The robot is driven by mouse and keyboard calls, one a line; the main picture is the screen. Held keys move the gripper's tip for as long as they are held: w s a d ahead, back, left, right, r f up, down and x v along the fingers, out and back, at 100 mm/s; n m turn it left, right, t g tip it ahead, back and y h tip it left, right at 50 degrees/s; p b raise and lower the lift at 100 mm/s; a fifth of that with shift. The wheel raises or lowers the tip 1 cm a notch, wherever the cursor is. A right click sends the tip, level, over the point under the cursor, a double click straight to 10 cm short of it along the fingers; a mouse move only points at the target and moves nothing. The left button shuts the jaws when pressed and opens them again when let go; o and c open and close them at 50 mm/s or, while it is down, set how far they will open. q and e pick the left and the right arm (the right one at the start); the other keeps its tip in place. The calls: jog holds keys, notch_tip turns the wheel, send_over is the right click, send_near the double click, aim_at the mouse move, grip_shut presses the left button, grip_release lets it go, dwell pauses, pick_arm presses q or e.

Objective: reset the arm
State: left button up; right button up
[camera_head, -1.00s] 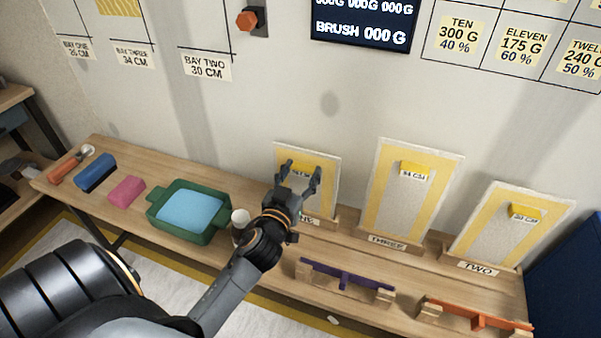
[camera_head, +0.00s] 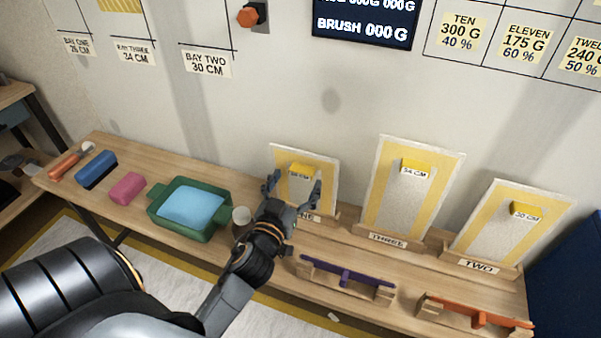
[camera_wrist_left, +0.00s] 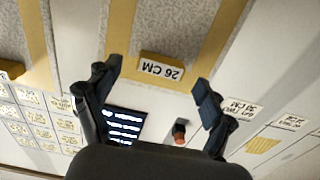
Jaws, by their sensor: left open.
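My left gripper (camera_head: 294,190) is open and empty above the bench, in front of the leftmost wallpaper panel (camera_head: 322,172), whose label ends in ONE. In the left wrist view the two fingers of the left gripper (camera_wrist_left: 156,80) stand wide apart. The yellow 26 CM tag (camera_wrist_left: 162,70) shows beyond and between them, apart from both. My left arm comes in from the lower left in the head view. My right gripper does not show in either view.
Panels THREE (camera_head: 405,195) and TWO (camera_head: 510,228) stand right. Purple (camera_head: 346,279) and orange (camera_head: 478,319) racks lie in front.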

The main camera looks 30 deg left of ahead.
pick_arm(q)
jog(key=shift+v, duration=2.05)
jog(key=shift+r, duration=0.1)
